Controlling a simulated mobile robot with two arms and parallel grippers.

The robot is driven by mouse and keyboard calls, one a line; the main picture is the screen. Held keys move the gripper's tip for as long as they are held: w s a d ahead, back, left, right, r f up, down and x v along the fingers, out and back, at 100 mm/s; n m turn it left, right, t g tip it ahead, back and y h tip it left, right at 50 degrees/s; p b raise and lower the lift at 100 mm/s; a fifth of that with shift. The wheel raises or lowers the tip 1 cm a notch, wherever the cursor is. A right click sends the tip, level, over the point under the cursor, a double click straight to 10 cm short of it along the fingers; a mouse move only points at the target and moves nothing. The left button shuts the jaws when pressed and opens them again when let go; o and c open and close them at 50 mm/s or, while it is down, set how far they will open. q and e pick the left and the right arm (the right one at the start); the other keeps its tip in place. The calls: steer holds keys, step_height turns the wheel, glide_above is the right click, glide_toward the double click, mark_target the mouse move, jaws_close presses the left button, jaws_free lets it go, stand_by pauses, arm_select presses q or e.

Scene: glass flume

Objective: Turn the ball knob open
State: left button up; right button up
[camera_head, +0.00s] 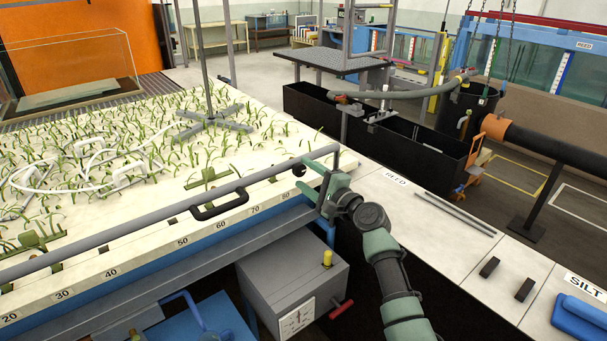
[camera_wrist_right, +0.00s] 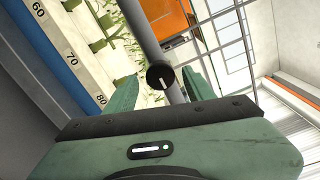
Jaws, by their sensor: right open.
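The ball knob (camera_head: 298,170) is a small black ball at the right end of the long grey rail, just above the scale strip. In the right wrist view the black knob (camera_wrist_right: 160,76) shows as a round disc with a short white mark. My right gripper (camera_head: 317,174) is green, open and empty, close to the knob on its right. In the right wrist view its two fingers (camera_wrist_right: 158,82) stand apart, with the knob appearing in the gap between them; contact cannot be told. My left gripper is out of view.
A grey box (camera_head: 288,282) with a yellow knob and red handle stands below. A pale worktop with rods and black blocks lies right. An upright grey post (camera_head: 345,80) rises behind my gripper.

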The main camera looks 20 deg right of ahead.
steer(key=b+v, duration=0.1)
steer(key=v, duration=0.5)
steer(key=shift+s, duration=0.15)
